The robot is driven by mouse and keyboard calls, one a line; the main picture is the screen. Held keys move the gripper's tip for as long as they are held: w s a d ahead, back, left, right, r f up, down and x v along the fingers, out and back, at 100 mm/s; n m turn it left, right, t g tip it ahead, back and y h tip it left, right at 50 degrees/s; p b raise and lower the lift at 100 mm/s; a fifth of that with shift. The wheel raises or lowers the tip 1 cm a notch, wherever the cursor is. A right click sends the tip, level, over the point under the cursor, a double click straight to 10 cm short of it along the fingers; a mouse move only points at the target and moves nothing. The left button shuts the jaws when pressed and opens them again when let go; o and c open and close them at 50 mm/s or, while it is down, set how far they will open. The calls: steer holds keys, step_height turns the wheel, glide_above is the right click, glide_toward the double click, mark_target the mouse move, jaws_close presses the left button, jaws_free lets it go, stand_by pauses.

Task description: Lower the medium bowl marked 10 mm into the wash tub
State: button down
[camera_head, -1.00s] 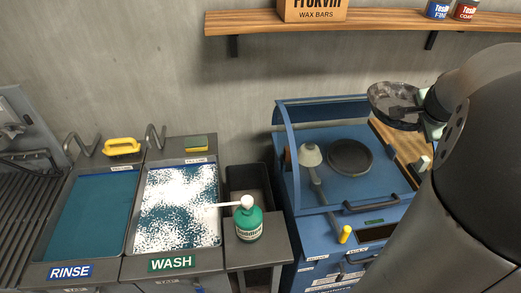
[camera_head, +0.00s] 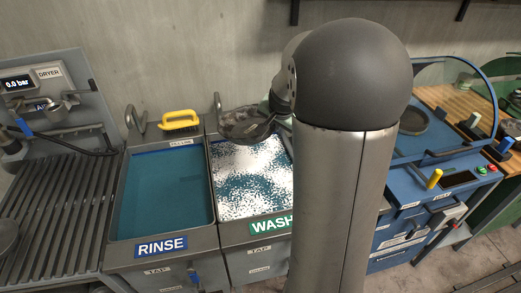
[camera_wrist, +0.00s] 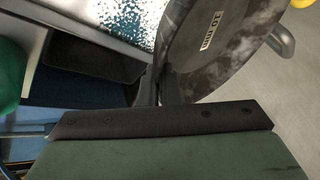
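The medium bowl (camera_head: 245,124) is dark and stained, held above the back of the wash tub (camera_head: 236,223). Its 10 mm label shows in the wrist view, where the bowl (camera_wrist: 232,58) fills the upper right. My gripper (camera_head: 277,114) is shut on the bowl's edge at its right side. In the wrist view one dark finger pad lies along the lower middle, and the bowl looks tilted. The tub holds white foam over teal water. My arm hides the tub's right part in the head view.
The rinse tub (camera_head: 118,205) with teal water is left of the wash tub. A yellow-handled brush (camera_head: 180,119) sits behind it. A dryer panel (camera_head: 45,95) and ribbed drainboard (camera_head: 50,215) are further left. A blue machine (camera_head: 405,205) stands right of my arm.

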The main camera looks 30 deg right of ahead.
steer(key=shift+n, duration=0.8)
steer(key=a+f, duration=0.1)
steer(key=w+a+f+b, duration=0.1)
steer(key=f, duration=0.1)
steer(key=a+f, duration=0.1)
steer(key=shift+w+a+f, duration=0.1)
steer(key=shift+w+f, duration=0.05)
steer(key=shift+w, duration=0.15)
step_height(320, 180, down, 21)
steer(key=b, duration=1.7)
steer(key=shift+b, duration=0.35)
steer(key=c, duration=1.6)
jaws_free()
steer(key=shift+a, duration=0.1)
steer(key=shift+o, duration=0.2)
steer(key=p+v, duration=0.3)
steer(key=v, duration=1.4)
steer(key=shift+d+r, duration=0.35)
steer(key=shift+r, duration=0.05)
